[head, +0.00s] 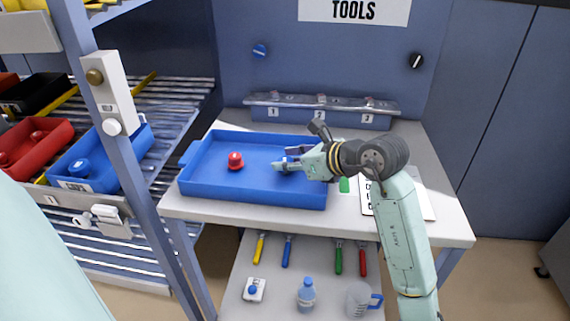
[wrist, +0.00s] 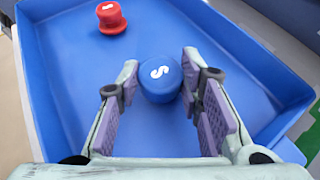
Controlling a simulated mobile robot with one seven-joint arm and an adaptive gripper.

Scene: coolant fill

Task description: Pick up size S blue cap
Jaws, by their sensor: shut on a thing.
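The blue cap (wrist: 160,78) has a white S on its top. In the wrist view it stands between my fingertips inside the blue tray. My gripper (wrist: 158,88) is shut on the blue cap, with a finger on each side. In the head view my gripper (head: 285,164) reaches into the right part of the tray and mostly covers the cap. I cannot tell whether the cap touches the tray floor.
A red cap (head: 236,160) with a white S sits in the left of the blue tray (head: 250,192). A numbered rack (head: 320,112) stands behind the tray. A shelf with red and blue bins (head: 100,176) is at left. A lower shelf holds a bottle (head: 306,294) and a jug (head: 358,300).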

